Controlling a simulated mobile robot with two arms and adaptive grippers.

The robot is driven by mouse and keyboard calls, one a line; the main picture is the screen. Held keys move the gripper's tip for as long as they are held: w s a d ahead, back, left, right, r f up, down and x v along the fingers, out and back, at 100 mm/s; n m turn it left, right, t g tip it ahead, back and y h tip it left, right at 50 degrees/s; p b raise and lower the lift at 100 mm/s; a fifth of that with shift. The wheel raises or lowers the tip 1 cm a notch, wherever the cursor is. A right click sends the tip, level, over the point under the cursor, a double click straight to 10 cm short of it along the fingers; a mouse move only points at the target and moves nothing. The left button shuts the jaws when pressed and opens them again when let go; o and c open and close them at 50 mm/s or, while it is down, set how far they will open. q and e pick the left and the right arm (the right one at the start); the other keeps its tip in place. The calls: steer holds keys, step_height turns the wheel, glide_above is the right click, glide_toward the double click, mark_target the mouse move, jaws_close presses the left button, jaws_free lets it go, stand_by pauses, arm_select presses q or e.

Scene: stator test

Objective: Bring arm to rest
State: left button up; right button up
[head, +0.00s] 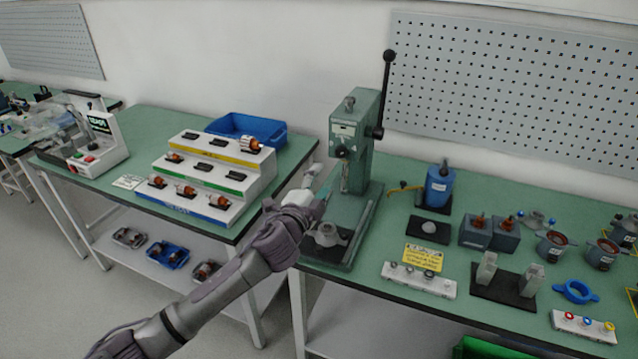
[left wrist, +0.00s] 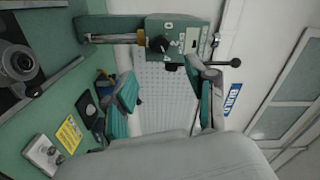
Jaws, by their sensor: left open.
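My left arm reaches in from the bottom left of the head view. My left gripper (head: 314,186) is in front of the green press (head: 357,130), over the gap between the two tables. In the left wrist view my left gripper (left wrist: 165,100) has its two teal-padded fingers wide apart with nothing between them. The press (left wrist: 165,38) shows beyond the fingers there, turned sideways. Part of the press base (head: 345,250) and its round fixture are visible below the gripper. My right gripper is not in view.
A stepped rack (head: 255,187) with rotors and a blue bin (head: 270,130) stand on the left table. The right table holds a blue motor (head: 439,188), a yellow note (head: 428,257), a white block (head: 405,279) and a blue ring (head: 576,291). A tester (head: 98,145) stands far left.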

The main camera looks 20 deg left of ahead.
arm_select(q)
steer(key=shift+s, duration=0.15)
stand_by(0.3)
steer(key=s+d+f+n+g+y, duration=0.15)
steer(key=s+f+n+g, duration=0.55)
steer(key=s+f, duration=0.8)
steer(key=s+d+f+n+g+h, duration=0.1)
steer(key=s+f+n+g, duration=0.2)
steer(key=s, duration=0.9)
steer(key=s+f+n+g, duration=0.2)
steer(key=s+n+g, duration=0.15)
steer(key=s, duration=0.85)
step_height(320, 180, down, 25)
steer(key=s+g, duration=0.2)
steer(key=s+a+f+m+g, duration=0.1)
steer(key=s+a+f, duration=0.1)
steer(key=s+f, duration=1.4)
steer(key=shift+s+a+f, duration=0.4)
steer(key=shift+f, duration=0.3)
